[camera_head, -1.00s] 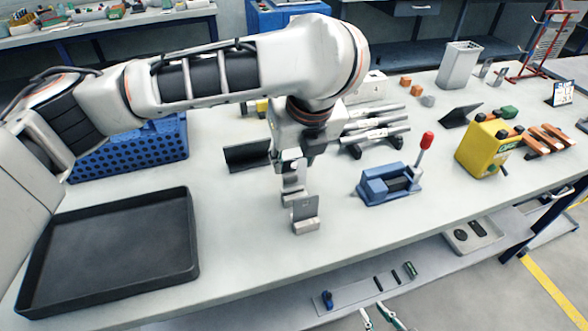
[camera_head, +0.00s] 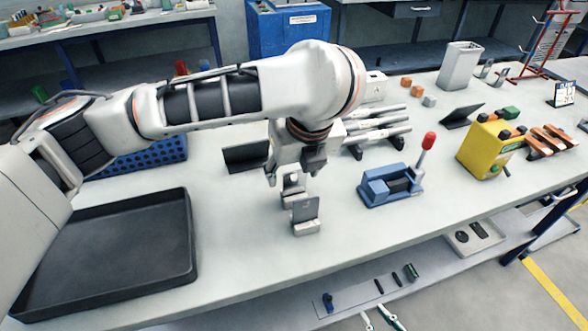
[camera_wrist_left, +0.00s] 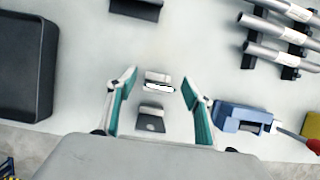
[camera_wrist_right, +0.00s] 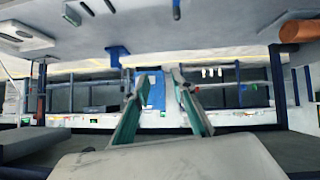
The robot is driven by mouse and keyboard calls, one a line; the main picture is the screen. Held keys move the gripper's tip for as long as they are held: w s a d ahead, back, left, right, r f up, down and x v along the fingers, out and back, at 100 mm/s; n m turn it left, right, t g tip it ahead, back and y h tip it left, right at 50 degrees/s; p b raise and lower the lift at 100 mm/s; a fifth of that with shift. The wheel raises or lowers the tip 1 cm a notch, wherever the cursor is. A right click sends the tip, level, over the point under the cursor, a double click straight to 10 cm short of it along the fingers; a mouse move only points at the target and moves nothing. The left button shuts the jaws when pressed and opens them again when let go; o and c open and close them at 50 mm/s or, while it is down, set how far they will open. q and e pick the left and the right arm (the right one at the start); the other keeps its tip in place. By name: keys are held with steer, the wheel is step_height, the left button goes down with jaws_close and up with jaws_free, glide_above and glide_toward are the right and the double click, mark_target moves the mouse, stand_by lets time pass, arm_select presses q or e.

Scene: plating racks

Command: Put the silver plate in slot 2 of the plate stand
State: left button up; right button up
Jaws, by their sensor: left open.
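My left gripper (camera_head: 293,172) points down over the table, and its open fingers (camera_wrist_left: 158,82) also show in the left wrist view. Between and below them stand two small grey metal pieces in line. The farther one (camera_wrist_left: 158,77) has a white label; the nearer one (camera_wrist_left: 150,119) has an upright grey plate (camera_head: 305,208) on a low base. I cannot tell for sure which is the silver plate, or which thing is the plate stand with slot 2. My right gripper (camera_wrist_right: 153,85) is open and empty, away below the table's front edge.
A black tray (camera_head: 185,262) lies left and a blue perforated crate (camera_head: 150,153) behind it. A dark angled holder (camera_head: 246,157) stands behind the grey pieces. A blue clamp with a red knob (camera_head: 390,186) and a rack of silver tubes (camera_head: 378,125) are right.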

arm_select(q)
steer(key=p+v, duration=0.3)
steer(key=v, duration=0.9)
steer(key=shift+p, duration=0.4)
steer(key=shift+r, duration=0.15)
